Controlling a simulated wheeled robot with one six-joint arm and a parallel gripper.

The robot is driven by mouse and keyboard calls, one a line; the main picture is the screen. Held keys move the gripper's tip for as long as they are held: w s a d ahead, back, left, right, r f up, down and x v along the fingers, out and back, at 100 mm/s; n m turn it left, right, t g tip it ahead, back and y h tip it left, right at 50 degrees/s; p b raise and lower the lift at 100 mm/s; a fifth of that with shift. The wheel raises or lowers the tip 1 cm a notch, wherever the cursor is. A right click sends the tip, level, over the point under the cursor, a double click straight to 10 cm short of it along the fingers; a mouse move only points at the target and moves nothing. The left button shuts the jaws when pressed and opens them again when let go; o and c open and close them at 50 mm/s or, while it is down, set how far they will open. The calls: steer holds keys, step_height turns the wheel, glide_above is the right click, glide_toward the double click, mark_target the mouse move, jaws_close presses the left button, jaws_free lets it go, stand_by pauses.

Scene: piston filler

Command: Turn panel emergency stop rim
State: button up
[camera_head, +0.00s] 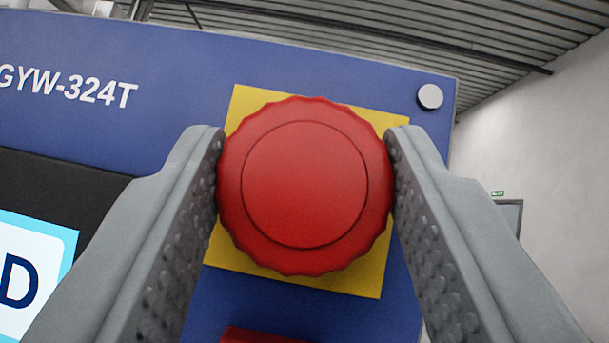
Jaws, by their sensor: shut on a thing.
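The red emergency stop (304,184) with its scalloped rim (303,262) fills the middle of the view. It sits on a yellow square plate (358,281) that is tilted a little in the picture. My gripper (305,165) has one grey finger on each side of the rim. Both studded finger pads touch the rim at its left and right edges, so the gripper is shut on it. The parts of the rim under the fingertips are hidden.
The blue panel (310,65) carries the lettering GYW-324T (66,86) and a round silver screw head (430,97) at the upper right. A black-framed screen (35,265) is at the lower left. A red part (255,336) shows below the plate. A pale wall stands at the right.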

steer(key=shift+m+h, duration=0.7)
steer(key=m+h, duration=0.9)
steer(key=shift+a, duration=0.2)
steer(key=shift+m+g+h, duration=0.85)
steer(key=shift+m+h, duration=0.55)
steer(key=shift+m, duration=0.35)
steer(key=shift+m+g+h, duration=0.85)
steer(key=shift+m+h, duration=0.55)
steer(key=shift+m, duration=0.75)
steer(key=o, duration=1)
